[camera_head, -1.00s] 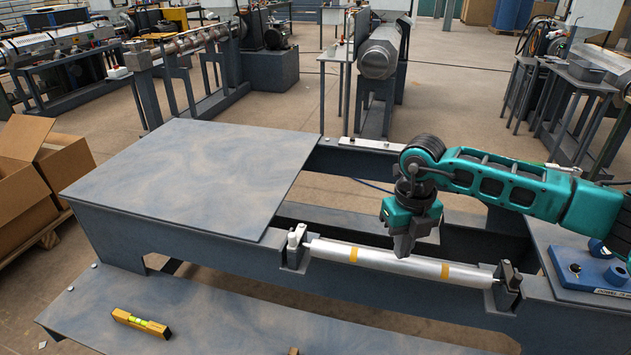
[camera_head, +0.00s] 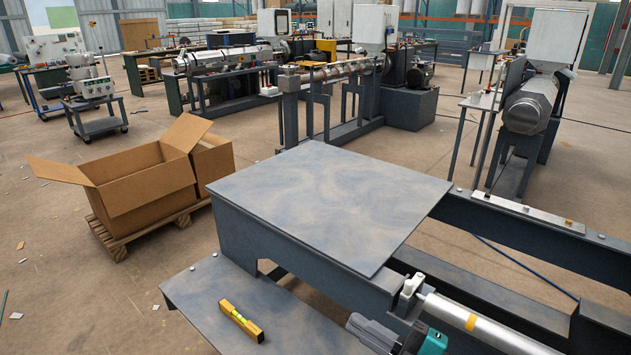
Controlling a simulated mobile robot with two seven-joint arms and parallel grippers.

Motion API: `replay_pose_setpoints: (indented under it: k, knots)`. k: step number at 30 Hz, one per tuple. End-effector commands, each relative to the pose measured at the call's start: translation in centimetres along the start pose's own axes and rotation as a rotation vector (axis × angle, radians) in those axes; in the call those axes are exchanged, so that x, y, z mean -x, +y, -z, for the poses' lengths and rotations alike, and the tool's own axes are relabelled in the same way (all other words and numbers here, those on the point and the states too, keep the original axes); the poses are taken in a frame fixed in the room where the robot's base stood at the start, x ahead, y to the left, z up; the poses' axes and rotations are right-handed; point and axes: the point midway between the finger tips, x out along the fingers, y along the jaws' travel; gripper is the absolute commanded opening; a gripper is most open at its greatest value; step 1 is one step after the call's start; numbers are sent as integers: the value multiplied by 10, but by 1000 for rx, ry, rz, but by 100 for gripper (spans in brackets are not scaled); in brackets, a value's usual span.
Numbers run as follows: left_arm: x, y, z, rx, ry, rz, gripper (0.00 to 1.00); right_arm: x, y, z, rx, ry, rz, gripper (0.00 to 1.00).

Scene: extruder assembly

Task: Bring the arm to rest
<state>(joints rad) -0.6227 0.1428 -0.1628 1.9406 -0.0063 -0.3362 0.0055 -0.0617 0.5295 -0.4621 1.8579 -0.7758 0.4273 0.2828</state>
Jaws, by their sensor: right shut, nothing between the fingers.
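My right gripper (camera_head: 368,329) is at the bottom edge, right of centre. Its grey fingers are shut with nothing between them and point left, and part of its teal body shows behind them. In the picture it lies just below the left end of a silver roller (camera_head: 480,325). The roller has a yellow band and rests in a bracket with a white clamp (camera_head: 411,287). The rest of my right arm is cut off by the lower edge. My left gripper is not in view.
A grey plate (camera_head: 330,205) covers the left part of the bench frame and is bare. A yellow spirit level (camera_head: 241,320) lies on the lower shelf (camera_head: 200,290). Open cardboard boxes (camera_head: 140,190) stand on a pallet at left. Machines stand behind.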

Motion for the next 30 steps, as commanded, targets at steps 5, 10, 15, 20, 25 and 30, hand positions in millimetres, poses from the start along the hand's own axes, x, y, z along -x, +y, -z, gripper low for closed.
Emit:
replay_pose_setpoints:
  k: [5, 10, 15, 20, 25, 30]
  knots:
    - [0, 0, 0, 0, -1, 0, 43, 42, -23, -48, -379, -366, -241, 0]
    - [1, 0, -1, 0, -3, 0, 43, 106, -85, -81, -725, -727, -338, 0]
    - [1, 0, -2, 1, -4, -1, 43, 150, -135, -83, -942, -933, -346, 0]
    - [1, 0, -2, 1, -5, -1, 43, 165, -154, -81, -1020, -1001, -341, 0]
    - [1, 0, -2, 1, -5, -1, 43, 165, -154, -81, -1021, -1003, -341, 0]
    - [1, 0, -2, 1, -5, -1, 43, 165, -154, -81, -1021, -1003, -341, 0]
